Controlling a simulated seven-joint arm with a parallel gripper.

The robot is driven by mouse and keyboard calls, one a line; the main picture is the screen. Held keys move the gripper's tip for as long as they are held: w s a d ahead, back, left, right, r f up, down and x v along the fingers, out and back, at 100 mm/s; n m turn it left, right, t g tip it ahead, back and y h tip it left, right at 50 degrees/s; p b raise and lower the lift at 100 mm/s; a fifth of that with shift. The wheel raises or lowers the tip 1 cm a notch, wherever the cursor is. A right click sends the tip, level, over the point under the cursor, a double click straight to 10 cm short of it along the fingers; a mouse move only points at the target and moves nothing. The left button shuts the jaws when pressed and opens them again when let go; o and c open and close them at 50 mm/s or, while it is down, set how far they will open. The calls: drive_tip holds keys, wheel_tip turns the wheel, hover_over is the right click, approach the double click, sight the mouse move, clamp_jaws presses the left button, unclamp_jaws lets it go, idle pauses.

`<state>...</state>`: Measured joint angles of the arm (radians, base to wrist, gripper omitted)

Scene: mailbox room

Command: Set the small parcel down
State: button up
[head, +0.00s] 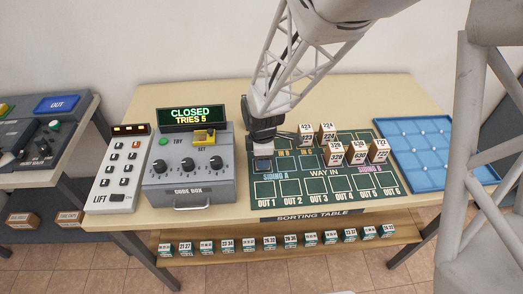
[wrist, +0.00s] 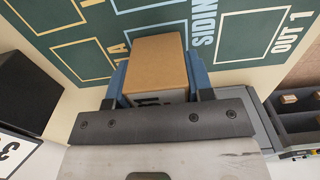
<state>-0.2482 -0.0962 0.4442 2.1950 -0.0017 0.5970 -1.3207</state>
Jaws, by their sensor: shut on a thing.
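The small parcel (wrist: 158,62) is a brown box with a white printed label, seen in the wrist view between the two blue fingers of my gripper (wrist: 160,84). My gripper is shut on it. In the head view my gripper (head: 263,152) is over the left end of the green sorting board (head: 309,172), at the Siding A squares, above OUT 1. The parcel is mostly hidden there by my gripper. I cannot tell whether its underside touches the board.
Several numbered parcels (head: 356,152) stand on the board to the right of my gripper. A grey code box (head: 188,178) with a display reading CLOSED, TRIES 5 stands close on the left. A blue tray (head: 425,150) lies at right. The front OUT squares are empty.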

drive_tip(key=shift+f, duration=0.15)
drive_tip(key=o, duration=1)
drive_tip(key=shift+c, duration=0.2)
wheel_tip(320, 180, up, 12)
drive_tip(key=shift+r, duration=0.2)
idle(0.5)
drive_tip(key=s+d+r+m+t, duration=0.1)
drive_tip(key=s+d+r+m, duration=0.5)
drive_tip(key=s+m, duration=0.3)
drive_tip(key=s+d+r+m+t, duration=0.1)
drive_tip(key=s+d+r+m, duration=0.5)
drive_tip(key=s+m, duration=0.3)
drive_tip(key=shift+s+d+t, duration=0.3)
drive_tip(key=shift+s+d, duration=0.3)
drive_tip(key=shift+s, duration=0.9)
